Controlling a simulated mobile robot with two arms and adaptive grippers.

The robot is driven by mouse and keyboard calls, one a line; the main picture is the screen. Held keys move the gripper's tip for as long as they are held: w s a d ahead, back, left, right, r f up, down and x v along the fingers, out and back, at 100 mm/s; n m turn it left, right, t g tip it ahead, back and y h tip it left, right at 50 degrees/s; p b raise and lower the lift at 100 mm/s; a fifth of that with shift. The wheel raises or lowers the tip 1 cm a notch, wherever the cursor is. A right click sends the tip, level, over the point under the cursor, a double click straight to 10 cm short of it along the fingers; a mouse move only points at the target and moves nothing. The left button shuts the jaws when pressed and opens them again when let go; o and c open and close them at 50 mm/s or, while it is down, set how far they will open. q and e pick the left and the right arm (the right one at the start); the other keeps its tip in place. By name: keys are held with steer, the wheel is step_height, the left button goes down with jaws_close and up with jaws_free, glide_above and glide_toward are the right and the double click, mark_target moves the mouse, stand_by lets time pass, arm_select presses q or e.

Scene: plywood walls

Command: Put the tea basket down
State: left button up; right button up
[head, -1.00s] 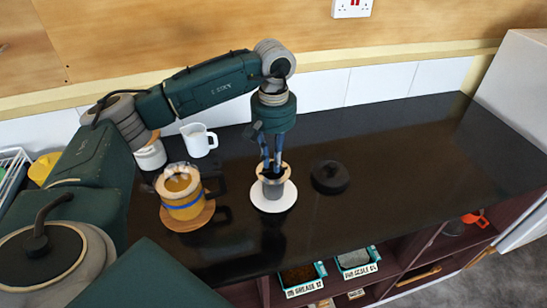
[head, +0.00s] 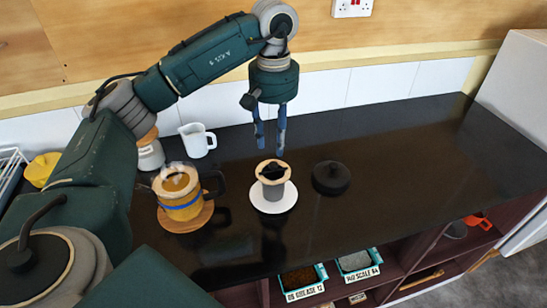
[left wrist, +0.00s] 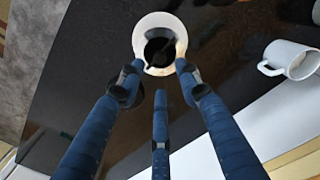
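The tea basket (head: 273,180) is a grey cup with a tan rim and a dark inside. It stands upright on a white round plate (head: 264,205) on the dark counter. My left gripper (head: 268,145) hangs above and just behind it, empty, its blue fingers pointing down and apart. In the left wrist view the basket (left wrist: 160,46) shows beyond the spread fingertips (left wrist: 160,85), with nothing between them. My right gripper is not in view.
A tea-filled mug (head: 182,205) with a blue band stands on a wooden coaster (head: 188,221) to the left. A black round lid (head: 331,178) lies to the right. A white mug (head: 196,141) stands behind. The counter's right side is clear.

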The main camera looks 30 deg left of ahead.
arm_select(q)
step_height(320, 180, up, 6)
steer(key=shift+f, duration=0.2)
steer(key=shift+s+f, duration=0.1)
steer(key=shift+f, duration=0.05)
stand_by(0.4)
